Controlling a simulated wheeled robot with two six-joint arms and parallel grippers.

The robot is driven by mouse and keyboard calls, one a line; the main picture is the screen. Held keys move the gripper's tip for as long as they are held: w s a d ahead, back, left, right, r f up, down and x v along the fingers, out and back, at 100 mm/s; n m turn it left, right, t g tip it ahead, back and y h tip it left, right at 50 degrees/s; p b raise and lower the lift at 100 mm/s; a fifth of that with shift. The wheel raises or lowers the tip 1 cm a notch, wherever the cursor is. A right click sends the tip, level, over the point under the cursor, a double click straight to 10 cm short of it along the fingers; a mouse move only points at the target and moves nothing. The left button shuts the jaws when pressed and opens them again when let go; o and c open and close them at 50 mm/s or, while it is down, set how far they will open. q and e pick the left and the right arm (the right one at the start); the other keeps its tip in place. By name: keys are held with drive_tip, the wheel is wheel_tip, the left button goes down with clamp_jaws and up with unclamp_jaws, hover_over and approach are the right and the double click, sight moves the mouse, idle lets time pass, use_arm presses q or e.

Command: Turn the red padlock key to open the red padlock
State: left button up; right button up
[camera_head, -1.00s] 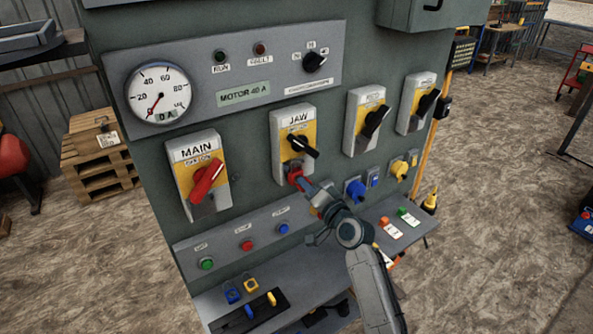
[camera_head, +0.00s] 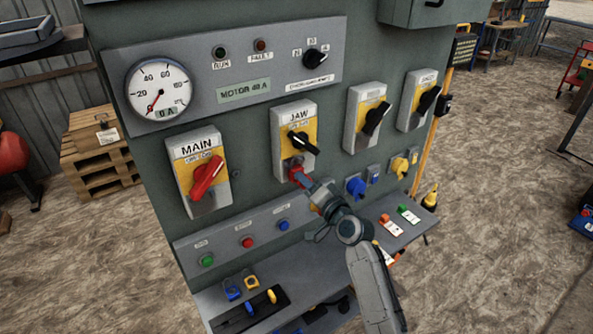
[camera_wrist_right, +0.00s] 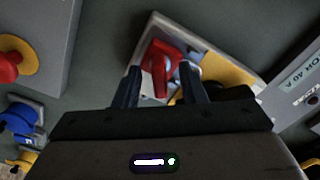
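The red padlock (camera_head: 296,170) hangs at the lower end of the JAW switch box (camera_head: 293,128), whose black handle is tilted. In the right wrist view the red padlock (camera_wrist_right: 161,62) sits between the two dark fingers. My right gripper (camera_head: 304,181) is right at the padlock, reaching in from below right. In the wrist view my right gripper (camera_wrist_right: 160,78) has its fingers apart on both sides of the red part, with narrow gaps visible. A separate red key cannot be told from the padlock body. My left gripper is not in view.
The MAIN switch (camera_head: 198,172) with a red handle is to the left. Buttons (camera_head: 247,242) line the panel below. A shelf (camera_head: 215,309) holds blue and yellow padlocks.

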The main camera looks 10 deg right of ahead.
drive_tip(key=p+v, duration=0.1)
drive_tip(key=v, duration=0.7)
idle(1.2)
idle(0.3)
drive_tip(key=s+d+f+g+h+b, duration=0.2)
drive_tip(key=f, duration=1.2)
drive_tip(key=s+d+f+g+h+b, duration=0.1)
drive_tip(key=d+f+g+b, duration=0.1)
drive_tip(key=f, duration=1.3)
drive_tip(key=s+d+f+n+g+h+b, duration=0.1)
drive_tip(key=s+f+g+b, duration=0.1)
drive_tip(key=s+f, duration=0.65)
drive_tip(key=s+d+f+n+g+h+b, duration=0.15)
drive_tip(key=s+f, duration=0.25)
drive_tip(key=f, duration=0.9)
drive_tip(key=s+d+f+n+g+b, duration=0.3)
drive_tip(key=s+f+g, duration=0.2)
drive_tip(key=s+f, duration=1.35)
drive_tip(key=s+f+n+g+b, duration=0.1)
drive_tip(key=s+f, duration=0.3)
drive_tip(key=s, duration=0.6)
drive_tip(key=s+f+n+g+h+b, duration=0.1)
drive_tip(key=s+f, duration=0.3)
drive_tip(key=s, duration=0.6)
drive_tip(key=shift+s+d+f+g+b, duration=0.15)
drive_tip(key=shift+s+d+g+b, duration=0.15)
drive_tip(key=shift+s+d+g, duration=0.25)
